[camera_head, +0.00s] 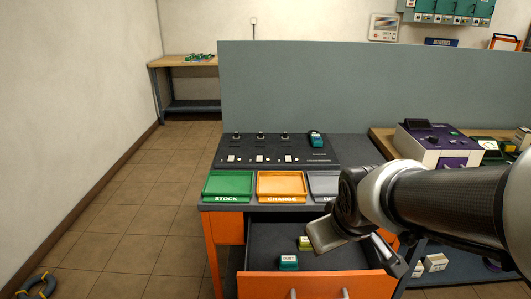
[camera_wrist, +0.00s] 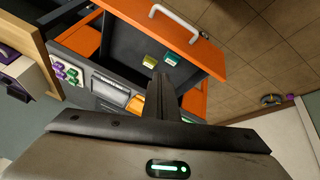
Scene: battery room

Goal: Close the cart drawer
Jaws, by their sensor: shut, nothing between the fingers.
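The cart drawer is pulled open; its orange front (camera_head: 318,285) stands out toward me below the cart top (camera_head: 345,152). Its pale bar handle (camera_wrist: 176,24) shows in full in the wrist view, and only partly at the bottom edge of the head view. Inside the dark drawer lie a teal battery block (camera_head: 288,262) and a yellow-green one (camera_head: 305,243), also seen in the wrist view. My gripper (camera_wrist: 161,82) is shut and empty. In the wrist view its fingers overlap the near side of the drawer; whether they touch it cannot be told.
Green (camera_head: 228,186) and orange (camera_head: 281,184) trays and a partly hidden grey tray sit at the cart's front edge. A purple-and-white machine (camera_head: 437,143) stands at right on a bench.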

